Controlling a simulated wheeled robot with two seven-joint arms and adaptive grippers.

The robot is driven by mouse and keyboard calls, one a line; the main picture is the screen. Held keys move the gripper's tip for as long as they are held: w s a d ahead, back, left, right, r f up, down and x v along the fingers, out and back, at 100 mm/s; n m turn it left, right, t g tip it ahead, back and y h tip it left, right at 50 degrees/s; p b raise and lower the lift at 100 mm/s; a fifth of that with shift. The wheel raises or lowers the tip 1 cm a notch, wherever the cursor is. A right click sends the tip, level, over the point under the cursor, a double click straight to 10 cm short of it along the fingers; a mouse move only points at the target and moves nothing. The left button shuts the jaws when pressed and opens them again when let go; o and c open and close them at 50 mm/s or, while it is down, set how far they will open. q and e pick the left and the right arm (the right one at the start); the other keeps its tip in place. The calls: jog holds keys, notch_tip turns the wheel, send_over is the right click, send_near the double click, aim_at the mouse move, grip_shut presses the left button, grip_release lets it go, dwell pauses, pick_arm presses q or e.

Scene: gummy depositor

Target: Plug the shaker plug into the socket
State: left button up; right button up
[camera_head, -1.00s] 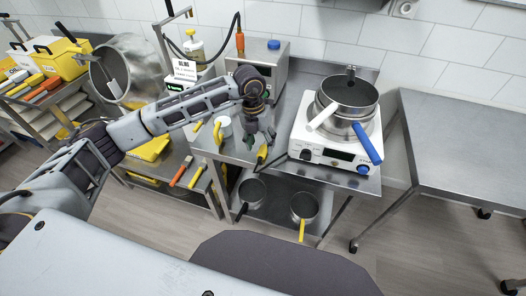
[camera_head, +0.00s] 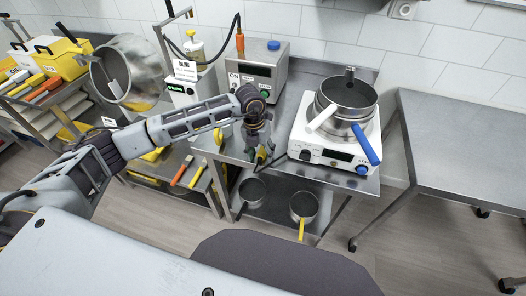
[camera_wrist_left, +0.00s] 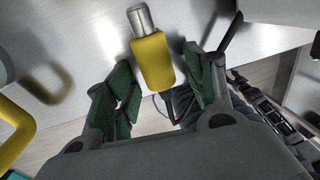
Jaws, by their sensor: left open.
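A yellow piece with a bare metal tip, which looks like the shaker plug (camera_wrist_left: 153,62), lies over the steel table edge in the left wrist view. It also shows small and partly covered in the head view (camera_head: 262,155). My left gripper (camera_head: 257,153) is open, with its green-padded fingers on either side of the yellow body in the left wrist view (camera_wrist_left: 160,70). I see clear gaps between pads and body. I cannot surely identify the socket; a grey wall fitting (camera_head: 403,8) sits at the top. My right gripper is not in view.
A white hot-plate unit (camera_head: 327,157) with stacked pans (camera_head: 347,93) stands just right of my gripper. A metal control box (camera_head: 262,70) with an orange connector (camera_head: 240,42) stands behind. Pans sit on the lower shelf. The right-hand steel table (camera_head: 465,135) is clear.

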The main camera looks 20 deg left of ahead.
aim_at(261, 153)
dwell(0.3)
pick_arm(q)
jog(key=shift+c, duration=0.4)
jog(key=c, duration=1)
jog(key=shift+r, duration=0.1)
jog(key=shift+c, duration=0.2)
jog(key=shift+r+b, duration=0.6)
jog(key=shift+r, duration=4.35)
jog(key=o, duration=0.5)
grip_shut()
